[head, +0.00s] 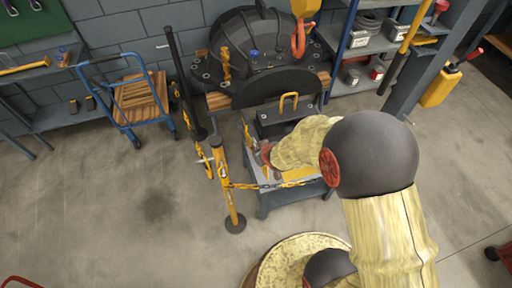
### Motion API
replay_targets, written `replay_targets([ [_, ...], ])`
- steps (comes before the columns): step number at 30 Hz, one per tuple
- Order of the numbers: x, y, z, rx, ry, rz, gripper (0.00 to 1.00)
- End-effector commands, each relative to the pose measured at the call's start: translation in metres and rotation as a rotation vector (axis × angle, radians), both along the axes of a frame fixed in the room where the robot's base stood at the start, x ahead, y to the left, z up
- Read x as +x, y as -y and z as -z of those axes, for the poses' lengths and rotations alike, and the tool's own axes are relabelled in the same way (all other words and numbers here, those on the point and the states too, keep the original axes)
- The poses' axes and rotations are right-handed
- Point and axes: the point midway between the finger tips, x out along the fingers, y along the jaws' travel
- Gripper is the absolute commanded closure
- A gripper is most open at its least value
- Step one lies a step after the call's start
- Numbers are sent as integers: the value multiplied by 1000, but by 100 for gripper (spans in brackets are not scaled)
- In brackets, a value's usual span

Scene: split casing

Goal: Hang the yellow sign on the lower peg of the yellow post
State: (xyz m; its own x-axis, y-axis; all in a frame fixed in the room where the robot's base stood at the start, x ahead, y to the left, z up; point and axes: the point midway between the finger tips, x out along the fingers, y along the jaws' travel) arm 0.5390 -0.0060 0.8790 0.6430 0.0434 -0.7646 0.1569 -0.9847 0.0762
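The yellow post (228,190) stands upright on a round dark base, left of the small grey bench. A short pale peg (204,160) seems to stick out to the left near its top; a lower peg is not clearly seen. A flat yellow piece (300,173) lies on the bench top, partly behind my arm; I cannot tell whether it is the yellow sign. My gripper (262,155) is over the bench's left side, a little right of the post. Its fingers are small and partly hidden, so I cannot tell whether it holds anything.
A yellow chain (270,186) runs from the post across the bench front (290,197). Another chain hangs between the post and a black pole (182,85). A large dark casing (265,60) stands behind. A blue cart (135,97) stands left.

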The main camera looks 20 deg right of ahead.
Motion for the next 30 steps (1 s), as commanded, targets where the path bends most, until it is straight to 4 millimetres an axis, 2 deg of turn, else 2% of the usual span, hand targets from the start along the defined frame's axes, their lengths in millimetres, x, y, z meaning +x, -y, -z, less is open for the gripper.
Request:
replay_targets([
  [1,-4,1,11,3,-4,3,100],
  [11,-23,9,65,10,-3,2,100],
  [16,-35,13,98,16,-7,-17,100],
  [21,-49,14,138,21,-10,-67,100],
  [30,-70,9,197,29,-9,-199,100],
])
